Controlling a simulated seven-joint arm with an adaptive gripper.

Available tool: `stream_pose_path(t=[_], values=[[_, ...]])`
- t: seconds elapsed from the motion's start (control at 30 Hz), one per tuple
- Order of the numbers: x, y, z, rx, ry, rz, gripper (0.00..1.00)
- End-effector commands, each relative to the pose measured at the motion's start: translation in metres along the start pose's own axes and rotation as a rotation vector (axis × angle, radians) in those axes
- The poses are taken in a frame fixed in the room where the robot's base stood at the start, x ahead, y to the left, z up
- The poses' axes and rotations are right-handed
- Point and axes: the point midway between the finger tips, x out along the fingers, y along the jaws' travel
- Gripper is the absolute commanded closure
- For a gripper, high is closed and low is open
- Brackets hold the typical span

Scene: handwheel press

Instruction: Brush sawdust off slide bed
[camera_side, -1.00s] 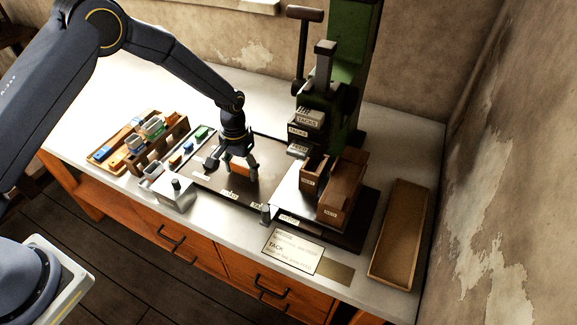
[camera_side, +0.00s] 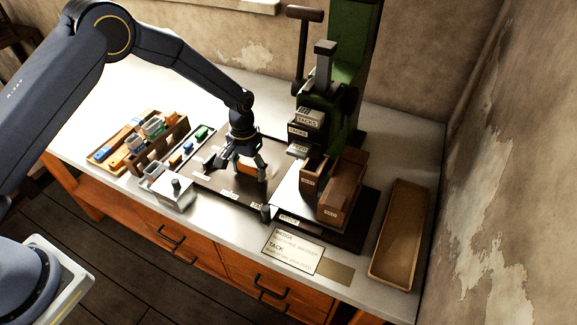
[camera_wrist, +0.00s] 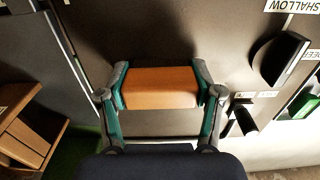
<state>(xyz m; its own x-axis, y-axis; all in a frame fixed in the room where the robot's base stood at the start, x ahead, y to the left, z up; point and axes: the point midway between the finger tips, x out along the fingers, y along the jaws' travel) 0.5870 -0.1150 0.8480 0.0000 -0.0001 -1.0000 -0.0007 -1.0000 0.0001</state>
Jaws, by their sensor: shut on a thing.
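My gripper (camera_side: 250,172) is shut on an orange-brown wooden block (camera_wrist: 160,88), which looks like the back of a brush; no bristles show. In the wrist view my gripper (camera_wrist: 160,90) has one finger at each end of the block. In the side view it is low over the dark board, left of the press; I cannot tell whether the block touches the board. A pale, shiny flat bed (camera_side: 290,186) lies to its right, beside the wooden boxes, and seems to be the slide bed. No sawdust can be made out at this size.
The green press (camera_side: 345,75) stands behind, with labelled blocks (camera_side: 309,119) at its front. Tall wooden boxes (camera_side: 343,190) stand right of the pale bed. An empty wooden tray (camera_side: 400,235) is at far right. A rack (camera_side: 160,148) and a metal box (camera_side: 176,195) are left.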

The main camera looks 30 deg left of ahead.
Motion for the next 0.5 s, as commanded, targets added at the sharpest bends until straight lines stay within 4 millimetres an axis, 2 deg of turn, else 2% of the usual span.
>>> stream_pose_path(t=[0.1,0.23,0.5], values=[[0.001,0.003,0.01,0.002,-0.003,0.0,0.67],[0.001,0.015,0.009,0.002,-0.001,0.0,0.67],[0.001,0.015,-0.016,0.0,0.001,0.0,0.67]])
